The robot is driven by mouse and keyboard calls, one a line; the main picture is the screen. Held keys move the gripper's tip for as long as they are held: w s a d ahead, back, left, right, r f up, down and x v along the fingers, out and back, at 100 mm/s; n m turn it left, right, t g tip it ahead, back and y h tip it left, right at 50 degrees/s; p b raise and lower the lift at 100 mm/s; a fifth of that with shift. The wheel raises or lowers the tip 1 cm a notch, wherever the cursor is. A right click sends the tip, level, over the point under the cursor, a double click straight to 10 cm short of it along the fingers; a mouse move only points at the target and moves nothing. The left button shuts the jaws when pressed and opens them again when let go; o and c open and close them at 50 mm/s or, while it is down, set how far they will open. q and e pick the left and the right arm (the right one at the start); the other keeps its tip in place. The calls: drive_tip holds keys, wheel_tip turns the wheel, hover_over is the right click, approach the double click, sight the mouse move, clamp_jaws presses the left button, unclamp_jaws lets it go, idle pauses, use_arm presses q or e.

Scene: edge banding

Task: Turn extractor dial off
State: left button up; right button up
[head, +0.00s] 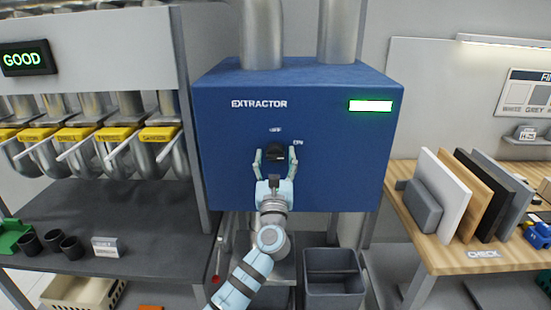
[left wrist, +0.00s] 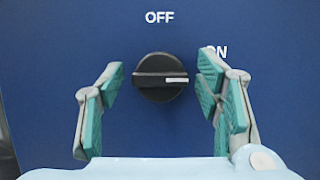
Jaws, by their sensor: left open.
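The extractor (head: 225,135) is a blue box with a lit green-edged white indicator (head: 370,106) at its upper right. Its round black dial (head: 275,152) is on the front face. In the left wrist view the dial (left wrist: 160,78) has a white mark pointing right, a little below the ON label (left wrist: 217,52); the OFF label (left wrist: 160,17) is above it. My left gripper (head: 274,160) is open, with one finger on each side of the dial. In the left wrist view its fingers (left wrist: 160,95) show gaps to the dial on both sides. My right gripper is not in view.
At right, a wooden table (head: 440,247) holds several upright panels. At left, a dark bench (head: 150,215) with black cups sits below pipes with yellow labels (head: 160,134).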

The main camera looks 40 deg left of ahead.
use_arm(q)
drive_tip(key=c, duration=1.2)
drive_tip(key=shift+o, duration=0.2)
